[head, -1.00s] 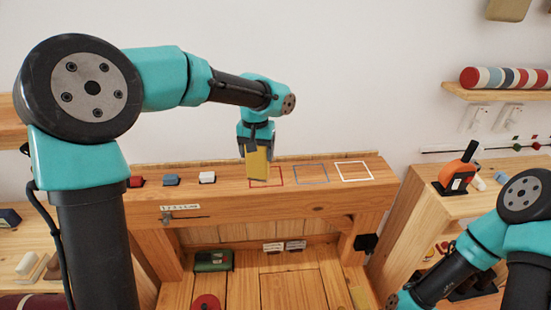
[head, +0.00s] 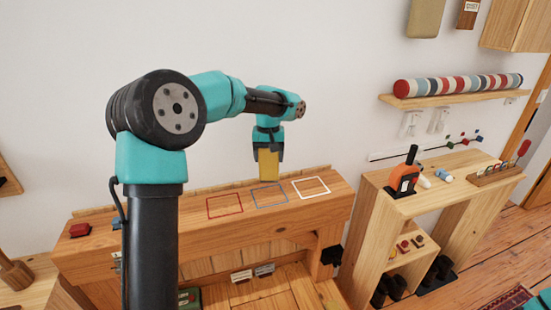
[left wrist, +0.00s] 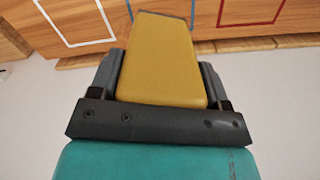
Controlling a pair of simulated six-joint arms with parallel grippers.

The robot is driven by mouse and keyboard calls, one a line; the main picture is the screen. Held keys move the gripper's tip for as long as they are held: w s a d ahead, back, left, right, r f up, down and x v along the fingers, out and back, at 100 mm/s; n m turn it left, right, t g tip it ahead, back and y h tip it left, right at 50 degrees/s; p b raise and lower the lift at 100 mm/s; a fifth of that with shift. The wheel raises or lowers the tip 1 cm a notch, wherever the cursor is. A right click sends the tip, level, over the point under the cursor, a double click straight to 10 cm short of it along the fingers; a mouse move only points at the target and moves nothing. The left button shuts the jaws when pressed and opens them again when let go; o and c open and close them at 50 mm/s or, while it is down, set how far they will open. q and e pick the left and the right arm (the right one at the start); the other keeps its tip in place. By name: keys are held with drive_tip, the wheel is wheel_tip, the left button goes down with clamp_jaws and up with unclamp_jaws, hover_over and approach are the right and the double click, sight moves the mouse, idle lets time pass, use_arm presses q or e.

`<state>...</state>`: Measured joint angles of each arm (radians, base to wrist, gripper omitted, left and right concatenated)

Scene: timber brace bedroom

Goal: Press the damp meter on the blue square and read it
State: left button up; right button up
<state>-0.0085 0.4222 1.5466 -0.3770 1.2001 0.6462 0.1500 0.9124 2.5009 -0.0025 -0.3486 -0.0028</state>
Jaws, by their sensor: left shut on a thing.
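The yellow damp meter (head: 268,166) is upright, held tip down in my left gripper (head: 268,154). Its lower end appears at the far edge of the blue square (head: 270,197) on the wooden bench top; I cannot tell whether it touches. In the left wrist view the meter (left wrist: 165,60) fills the space between the jaws (left wrist: 160,88). It covers most of the blue outline there. The meter's reading is not visible in either view. My right gripper is out of view.
The red square (head: 225,206) lies left of the blue one and the white square (head: 311,188) right. A wooden shelf unit at right carries an orange tool (head: 404,180). A striped roll (head: 455,85) lies on a wall shelf.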

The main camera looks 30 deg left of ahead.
sight(269, 173)
use_arm(q)
drive_tip(key=shift+a+f, duration=0.1)
drive_tip(key=shift+f, duration=2.9)
drive_tip(key=shift+f, duration=0.65)
idle(0.6)
drive_tip(key=shift+r, duration=0.1)
drive_tip(key=shift+r, duration=3.55)
drive_tip(key=s+d+f+n, duration=0.1)
drive_tip(key=s+d, duration=0.3)
drive_tip(key=s, duration=0.3)
drive_tip(key=s+d+n, duration=0.2)
drive_tip(key=s+d, duration=0.2)
drive_tip(key=s, duration=0.2)
drive_tip(key=shift+s+d+f+n, duration=0.25)
drive_tip(key=shift+s+f+n, duration=0.05)
drive_tip(key=shift+s+f, duration=0.05)
